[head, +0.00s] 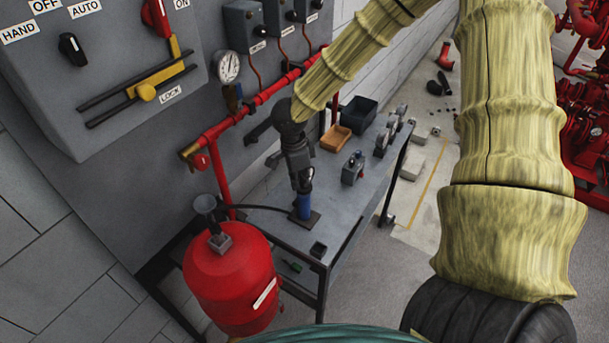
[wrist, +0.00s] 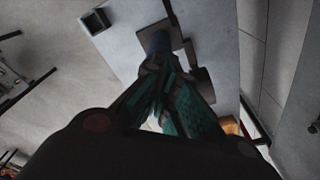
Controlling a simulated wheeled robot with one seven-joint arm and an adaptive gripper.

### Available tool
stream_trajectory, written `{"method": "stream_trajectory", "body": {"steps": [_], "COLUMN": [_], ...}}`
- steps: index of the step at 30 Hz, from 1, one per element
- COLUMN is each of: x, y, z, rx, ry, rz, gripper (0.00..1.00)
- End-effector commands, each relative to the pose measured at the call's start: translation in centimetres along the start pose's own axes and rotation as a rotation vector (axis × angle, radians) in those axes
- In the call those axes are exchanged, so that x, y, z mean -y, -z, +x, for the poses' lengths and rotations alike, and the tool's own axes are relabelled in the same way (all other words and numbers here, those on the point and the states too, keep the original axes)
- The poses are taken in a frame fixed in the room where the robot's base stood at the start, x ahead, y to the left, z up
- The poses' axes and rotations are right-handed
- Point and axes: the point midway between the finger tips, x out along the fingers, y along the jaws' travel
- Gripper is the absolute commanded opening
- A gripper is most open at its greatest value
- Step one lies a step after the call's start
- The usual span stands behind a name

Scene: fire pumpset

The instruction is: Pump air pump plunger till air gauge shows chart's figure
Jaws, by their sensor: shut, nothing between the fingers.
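The air pump (head: 303,208) is a small blue cylinder on a dark square base plate, standing on the grey bench; it also shows in the wrist view (wrist: 158,42). My gripper (head: 305,184) points down right above the pump, with its fingers closed together. In the wrist view the fingertips (wrist: 157,66) meet at the pump's top. The plunger is hidden by the fingers, and I cannot tell whether they touch it. A black hose runs from the pump to the red tank (head: 236,280). A dark round gauge (head: 205,203) stands on the tank; its face is not readable. I see no chart.
The bench (head: 262,200) also holds a grey box with knobs (head: 353,168), a brown tray (head: 336,138), a black bin (head: 358,115) and several gauges (head: 384,140). A red pipe (head: 270,92) with a white-faced gauge (head: 228,66) runs along the wall behind my gripper.

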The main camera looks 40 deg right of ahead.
Motion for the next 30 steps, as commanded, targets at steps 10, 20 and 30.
{"method": "stream_trajectory", "body": {"steps": [10, 20, 30], "x": [0.0, 0.0, 0.1], "y": [-2.5, -2.4, -2.5], "z": [-1.1, -1.8, -7.0], "rx": [0.001, 0.002, 0.004], "ry": [-0.001, 0.001, 0.003], "rz": [0.0, 0.0, 0.0], "gripper": [0.0, 0.0, 0.0]}}
